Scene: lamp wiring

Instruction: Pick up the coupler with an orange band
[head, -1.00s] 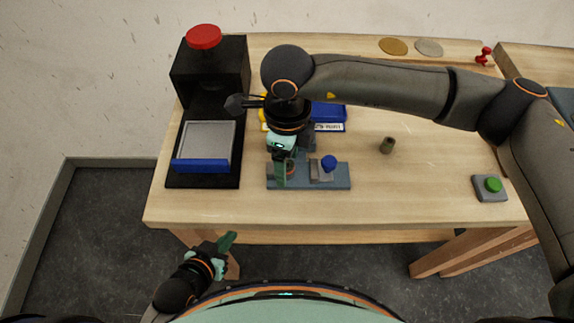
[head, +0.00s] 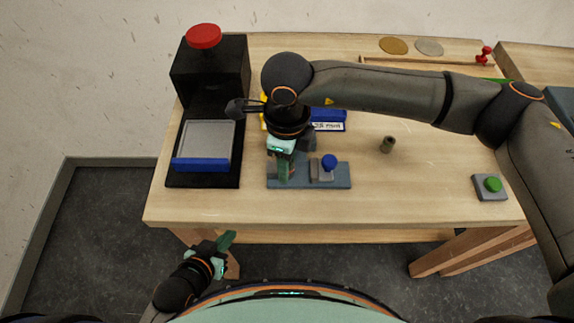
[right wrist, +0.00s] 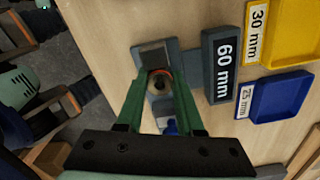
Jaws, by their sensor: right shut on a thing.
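The coupler with an orange band (right wrist: 160,80) shows end-on between the two green fingers of my right gripper (right wrist: 158,84) in the right wrist view. My right gripper (head: 284,176) is shut on it over the left part of a blue-grey fixture (head: 339,182). In the head view the fingers hide most of the coupler; I cannot tell whether it touches the fixture. My left gripper (head: 228,241) hangs low in front of the table, away from the coupler; its opening is unclear.
The fixture carries a grey block with a blue knob (head: 329,162). A small olive cylinder (head: 387,145) stands to its right. A black press (head: 210,75) with a red button is left. Blue (right wrist: 275,97) and yellow (right wrist: 285,35) bins lie behind. A green button box (head: 490,188) is front right.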

